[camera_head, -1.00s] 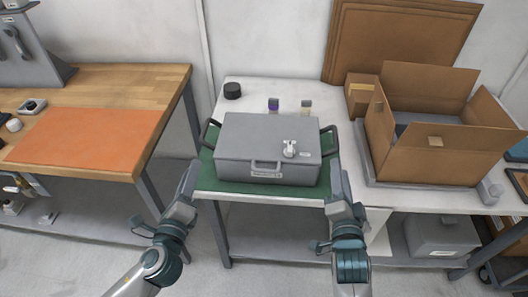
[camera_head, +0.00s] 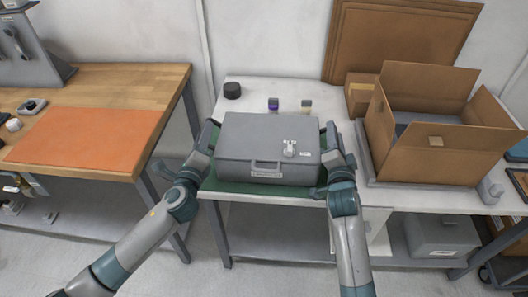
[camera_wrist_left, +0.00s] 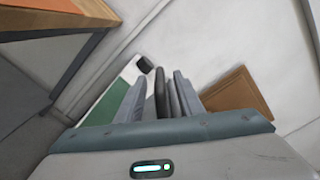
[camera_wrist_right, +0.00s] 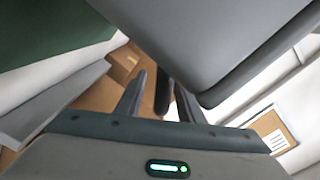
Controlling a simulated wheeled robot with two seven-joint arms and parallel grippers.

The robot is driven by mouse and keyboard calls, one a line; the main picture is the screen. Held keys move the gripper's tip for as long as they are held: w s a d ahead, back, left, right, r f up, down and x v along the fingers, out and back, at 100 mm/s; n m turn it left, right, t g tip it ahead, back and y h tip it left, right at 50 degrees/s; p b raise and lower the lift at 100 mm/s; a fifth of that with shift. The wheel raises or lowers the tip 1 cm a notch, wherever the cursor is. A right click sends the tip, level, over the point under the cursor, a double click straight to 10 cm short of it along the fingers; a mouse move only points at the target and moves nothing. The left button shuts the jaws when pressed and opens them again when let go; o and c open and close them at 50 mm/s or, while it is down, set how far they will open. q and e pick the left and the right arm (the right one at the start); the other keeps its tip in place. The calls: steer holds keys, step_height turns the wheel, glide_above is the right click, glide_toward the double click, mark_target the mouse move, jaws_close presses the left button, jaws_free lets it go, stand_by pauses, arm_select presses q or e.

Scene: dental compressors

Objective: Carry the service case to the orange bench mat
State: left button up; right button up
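The grey service case (camera_head: 262,140) sits closed and flat on a green mat (camera_head: 262,188) on the white table. It has a dark handle on each side and a small white fitting on its lid. The orange bench mat (camera_head: 88,137) lies bare on the wooden bench at the left. My left gripper (camera_head: 207,138) is at the case's left handle; in the left wrist view this handle (camera_wrist_left: 160,95) stands between the spread fingers. My right gripper (camera_head: 330,150) is at the right handle; in the right wrist view this handle (camera_wrist_right: 162,92) shows between the fingers, with gaps visible.
An open cardboard box (camera_head: 430,140) stands right of the case. A black round item (camera_head: 232,90) and two small bottles (camera_head: 274,104) stand behind it. A floor gap separates the white table from the wooden bench (camera_head: 120,80). A grey bin (camera_head: 440,235) is on the lower shelf.

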arm_select(q)
steer(key=shift+w, duration=0.65)
arm_select(e)
steer(key=shift+w+d, duration=0.1)
steer(key=shift+w, duration=0.5)
arm_select(q)
jaws_close()
arm_select(e)
jaws_close()
arm_select(q)
steer(key=shift+r, duration=0.25)
arm_select(e)
steer(key=shift+r, duration=0.2)
